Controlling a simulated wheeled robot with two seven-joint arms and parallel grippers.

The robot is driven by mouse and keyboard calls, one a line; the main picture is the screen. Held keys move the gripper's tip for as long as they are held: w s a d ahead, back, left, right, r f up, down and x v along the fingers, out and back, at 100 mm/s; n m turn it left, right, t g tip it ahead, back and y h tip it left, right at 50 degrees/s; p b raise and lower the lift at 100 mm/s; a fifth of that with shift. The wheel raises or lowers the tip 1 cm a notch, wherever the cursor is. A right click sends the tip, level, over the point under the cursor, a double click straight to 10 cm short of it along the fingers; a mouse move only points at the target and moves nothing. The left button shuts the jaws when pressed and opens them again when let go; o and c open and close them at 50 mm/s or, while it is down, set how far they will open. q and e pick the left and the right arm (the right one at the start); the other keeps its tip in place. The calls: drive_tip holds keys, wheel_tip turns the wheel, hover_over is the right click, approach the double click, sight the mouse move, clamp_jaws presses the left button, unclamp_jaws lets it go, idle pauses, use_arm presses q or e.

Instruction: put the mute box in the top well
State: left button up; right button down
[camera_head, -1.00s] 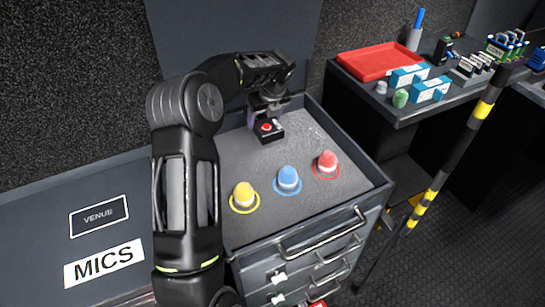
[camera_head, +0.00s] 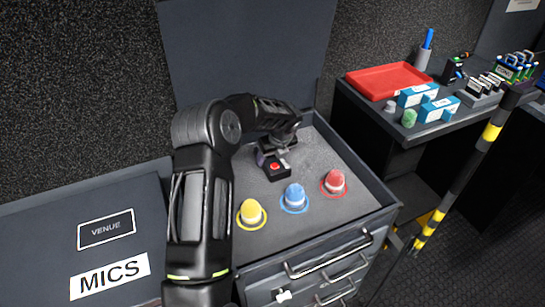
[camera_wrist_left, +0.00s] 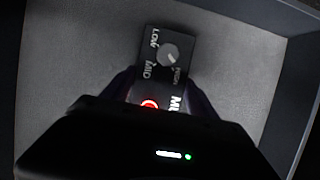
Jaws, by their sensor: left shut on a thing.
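The mute box (camera_head: 284,172) is a small black box with a red button on top. My left gripper (camera_head: 265,158) is shut on it, over the rear part of the top well (camera_head: 329,155), a grey recess with raised edges on the drawer cabinet. I cannot tell whether the box touches the well's floor. In the left wrist view, the red button (camera_wrist_left: 150,104) and letters "MU" show between my left fingers (camera_wrist_left: 158,92). A black face with a grey knob (camera_wrist_left: 168,53) marked LOW, MID and HIGH adjoins it; I cannot tell whether it is the same box. My right gripper is out of view.
Yellow (camera_head: 251,212), blue (camera_head: 294,196) and red (camera_head: 334,182) domed pieces stand on coloured rings at the well's front. A dark case marked MICS (camera_head: 110,277) lies left. A bench with a red tray (camera_head: 386,80) and several small items is right, beside a striped pole (camera_head: 462,165).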

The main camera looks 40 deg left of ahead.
use_arm(q)
drive_tip(key=shift+f, duration=0.1)
drive_tip(key=o, duration=1.7)
drive_tip(key=v, duration=1.2)
drive_tip(key=shift+b, duration=0.35)
